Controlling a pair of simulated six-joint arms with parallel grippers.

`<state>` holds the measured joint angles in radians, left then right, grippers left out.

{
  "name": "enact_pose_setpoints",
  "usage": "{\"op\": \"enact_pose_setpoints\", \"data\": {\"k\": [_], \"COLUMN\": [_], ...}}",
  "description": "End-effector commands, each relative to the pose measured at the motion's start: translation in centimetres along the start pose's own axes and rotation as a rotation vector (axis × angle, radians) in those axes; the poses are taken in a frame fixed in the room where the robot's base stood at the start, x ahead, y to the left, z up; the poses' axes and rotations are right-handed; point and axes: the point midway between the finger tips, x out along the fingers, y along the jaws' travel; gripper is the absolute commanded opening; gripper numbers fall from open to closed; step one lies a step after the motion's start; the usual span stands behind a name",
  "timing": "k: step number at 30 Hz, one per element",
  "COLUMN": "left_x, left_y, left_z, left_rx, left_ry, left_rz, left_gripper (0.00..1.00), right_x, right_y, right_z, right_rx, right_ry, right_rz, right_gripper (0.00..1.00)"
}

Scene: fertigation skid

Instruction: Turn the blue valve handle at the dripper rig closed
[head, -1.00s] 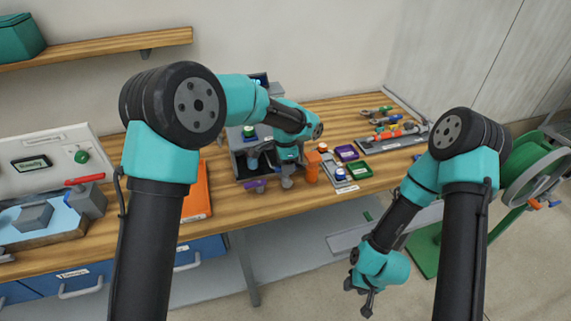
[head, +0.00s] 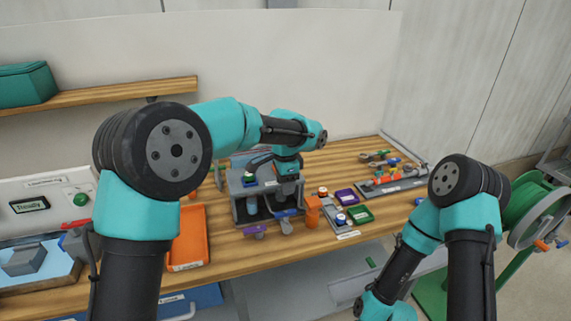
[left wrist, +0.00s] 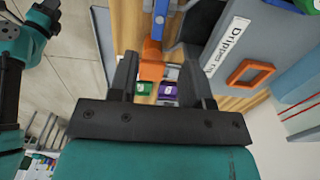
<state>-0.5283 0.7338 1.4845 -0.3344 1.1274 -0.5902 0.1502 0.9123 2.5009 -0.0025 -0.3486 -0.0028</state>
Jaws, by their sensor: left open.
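The dripper rig is a grey box-like stand (head: 240,205) on the wooden bench; its label (left wrist: 228,45) shows in the left wrist view. The blue valve handle (head: 289,212) is at the rig's front right; a blue bar, apparently this handle, shows at the top of the left wrist view (left wrist: 160,14). My left gripper (head: 287,188) points down above and behind the handle. Its jaws (left wrist: 162,75) are open, and I see nothing gripped. My right gripper (head: 358,306) hangs low near the bottom edge, in front of the bench, too small to judge.
A purple handle (head: 255,232) and an orange part (head: 312,212) flank the blue handle. Small purple (head: 346,196) and green (head: 360,214) trays lie to the right. An orange tray (head: 188,240) lies left. A hose reel (head: 540,215) stands far right.

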Motion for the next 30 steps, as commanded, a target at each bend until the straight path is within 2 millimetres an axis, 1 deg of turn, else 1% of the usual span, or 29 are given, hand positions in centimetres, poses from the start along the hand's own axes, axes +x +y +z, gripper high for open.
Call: {"op": "enact_pose_setpoints", "data": {"k": [1, 6, 9, 13, 17, 25, 28, 29, 30], "left_x": [-1.1, -4.2, -5.5, -6.5, -6.8, -6.6, -5.5, -4.9, -3.9], "left_y": [0.0, 0.0, 0.0, 0.0, 0.0, 0.1, 0.5, 0.7, 1.1], "left_z": [-0.1, -0.1, -0.1, 0.0, 0.0, 0.0, 0.0, 0.0, 0.1], "left_rx": [0.000, 0.001, 0.001, 0.001, 0.001, 0.000, -0.013, -0.022, -0.035], "left_ry": [0.003, 0.003, 0.001, 0.000, 0.000, -0.002, -0.017, -0.025, -0.039], "left_rz": [-0.002, -0.002, -0.002, 0.000, 0.000, 0.002, 0.012, 0.018, 0.028], "left_gripper": [0.45, 0.45, 0.45, 0.45, 0.45, 0.45, 0.45, 0.45, 0.45], "right_x": [0.0, 0.0, 0.0, 0.0, 0.0, 0.0, 0.0, 0.0, 0.0], "right_y": [0.0, 0.0, 0.0, 0.0, 0.0, 0.0, 0.0, 0.0, 0.0], "right_z": [0.0, 0.0, 0.0, 0.0, 0.0, 0.0, 0.0, 0.0, 0.0], "right_rx": [0.000, 0.000, 0.000, 0.000, 0.000, 0.000, 0.000, 0.000, 0.000], "right_ry": [0.000, 0.000, 0.000, 0.000, 0.000, 0.000, 0.000, 0.000, 0.000], "right_rz": [0.000, 0.000, 0.000, 0.000, 0.000, 0.000, 0.000, 0.000, 0.000], "right_gripper": [0.43, 0.43, 0.43, 0.43, 0.43, 0.43, 0.43, 0.43, 0.43]}}
